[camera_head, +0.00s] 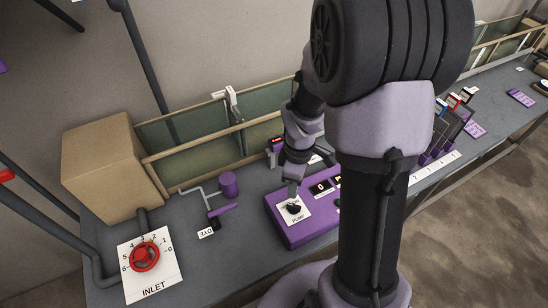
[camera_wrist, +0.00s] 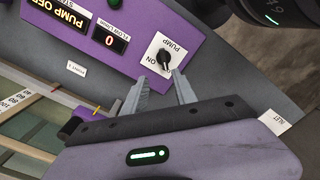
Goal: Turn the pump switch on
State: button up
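A display on the panel (camera_wrist: 180,20) reads PUMP OFF and another reads 0. My gripper (camera_wrist: 160,77) is open, with its two grey fingers apart and nothing between them. The fingertips are just short of the knob in the wrist view; I cannot tell whether one touches it. In the head view my gripper (camera_head: 293,189) is just above the switch.
A red inlet valve wheel (camera_head: 144,257) is at the front left, beside a cardboard box (camera_head: 108,165). A purple dye valve (camera_head: 222,210) stands left of the panel. A green-walled trough (camera_head: 205,155) runs behind. My arm hides part of the bench (camera_head: 250,268).

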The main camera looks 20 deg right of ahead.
aim_at(294, 206)
jog(key=f+b, duration=0.1)
jog(key=s+f+b, duration=0.1)
jog(key=f+b, duration=0.1)
jog(key=shift+s+a+f, duration=0.1)
jog(key=shift+s, duration=0.2)
notch_tip(294, 206, down, 7)
jog(key=b, duration=0.5)
jog(key=shift+w+b, duration=0.15)
jog(key=shift+b, duration=0.15)
jog(key=shift+r, duration=0.25)
grip_shut()
dwell(0.4)
